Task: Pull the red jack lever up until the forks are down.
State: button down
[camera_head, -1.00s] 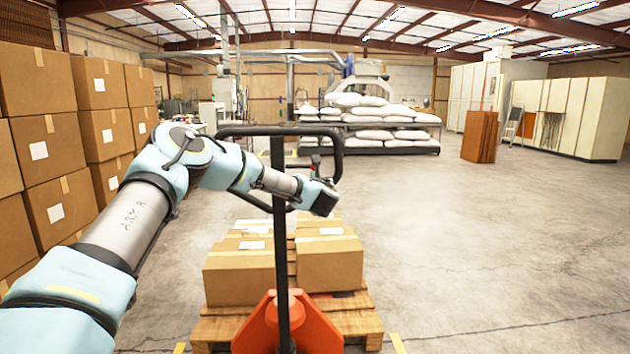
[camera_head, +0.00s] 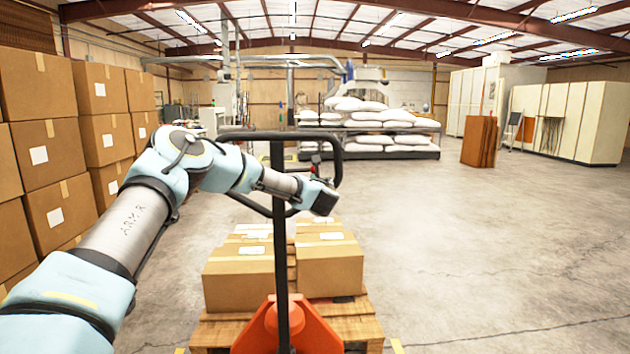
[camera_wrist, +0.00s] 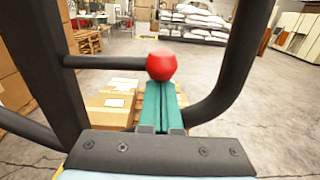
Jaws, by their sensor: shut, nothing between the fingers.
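The red ball knob of the jack lever (camera_wrist: 161,65) sits at the end of a dark rod that runs in from the left, inside the black handle loop. My gripper (camera_wrist: 161,84) has its teal fingers pressed together, with the tips right at the underside of the knob; I cannot tell if they touch it. The head view shows my gripper (camera_head: 325,203) at the right side of the black jack handle (camera_head: 279,240), with its fingers too small to make out. The orange jack body (camera_head: 285,328) stands against the loaded pallet. The forks are hidden.
Cardboard boxes (camera_head: 330,268) are stacked on the wooden pallet (camera_head: 362,325). A tall wall of cartons (camera_head: 100,130) stands at the left. White sacks (camera_head: 385,115) lie on a rack behind. The concrete floor to the right is clear.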

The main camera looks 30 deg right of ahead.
jog(key=shift+r, duration=1.35)
jog(key=shift+f, duration=0.15)
dwell(0.4)
jog(key=shift+f+b, duration=1.75)
jog(key=shift+b, duration=0.55)
jog(key=b+v, duration=0.7)
jog(key=v, duration=0.6)
jog(key=shift+r, duration=0.1)
